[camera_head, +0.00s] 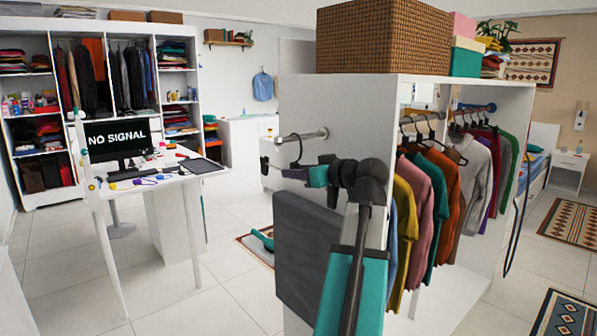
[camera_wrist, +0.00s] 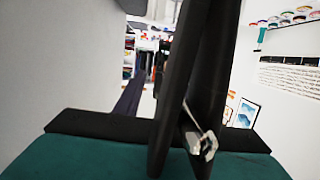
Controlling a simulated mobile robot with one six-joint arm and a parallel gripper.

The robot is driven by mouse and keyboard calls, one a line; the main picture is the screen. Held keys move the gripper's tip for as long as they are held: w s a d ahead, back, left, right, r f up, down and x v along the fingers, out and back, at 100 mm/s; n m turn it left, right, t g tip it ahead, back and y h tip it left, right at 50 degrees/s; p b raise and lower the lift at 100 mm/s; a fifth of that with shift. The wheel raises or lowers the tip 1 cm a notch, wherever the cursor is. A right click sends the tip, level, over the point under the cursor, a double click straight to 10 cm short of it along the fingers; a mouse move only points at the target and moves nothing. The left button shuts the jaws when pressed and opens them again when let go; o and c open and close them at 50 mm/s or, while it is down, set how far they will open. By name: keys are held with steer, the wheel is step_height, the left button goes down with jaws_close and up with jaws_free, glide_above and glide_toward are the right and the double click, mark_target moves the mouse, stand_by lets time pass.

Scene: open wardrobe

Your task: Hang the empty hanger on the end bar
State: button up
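The end bar (camera_head: 313,135) is a short metal bar on the near end panel of the white wardrobe. A dark, curved hanger hook (camera_head: 299,150) shows at the bar, with the empty hanger seen nearly edge-on. I cannot tell whether the hook rests on the bar. My gripper (camera_head: 288,172) is just below the bar, at the hanger's neck. In the wrist view my dark fingers (camera_wrist: 193,95) are close together, with a small pale metallic piece at them. They appear shut on the hanger, most of which is hidden.
Several garments (camera_head: 440,190) hang on the rail inside the wardrobe (camera_head: 350,105), right of my arm. A wicker basket (camera_head: 385,38) stands on top. A white desk (camera_head: 150,185) with a monitor (camera_head: 117,138) stands at the left.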

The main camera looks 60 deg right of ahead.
steer(key=shift+r, duration=0.1)
steer(key=shift+b+v, duration=0.9)
steer(key=shift+v, duration=6.05)
